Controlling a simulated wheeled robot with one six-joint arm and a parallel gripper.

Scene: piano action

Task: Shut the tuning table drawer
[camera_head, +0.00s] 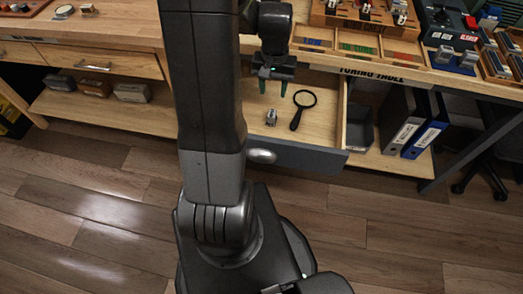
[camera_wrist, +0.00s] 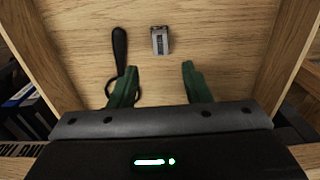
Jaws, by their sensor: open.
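The tuning table (camera_head: 420,78) stands at the back right, with its name on the front edge. Its drawer (camera_head: 308,158) is pulled out, with a dark grey front and a pale wooden inside. A rounded metal handle (camera_head: 262,156) is on the drawer front, beside my arm. My gripper (camera_head: 273,88) points down over the drawer's inside, behind the front panel. Its green fingers are apart and empty, as the wrist view also shows (camera_wrist: 160,85). My arm hides the left part of the drawer.
In the drawer lie a black magnifying glass (camera_head: 302,109) and a small metal block (camera_head: 271,117). Binders (camera_head: 427,128) stand on the lower shelf at right. Another bench with a closed drawer (camera_head: 98,63) is at left. The wooden floor in front is clear.

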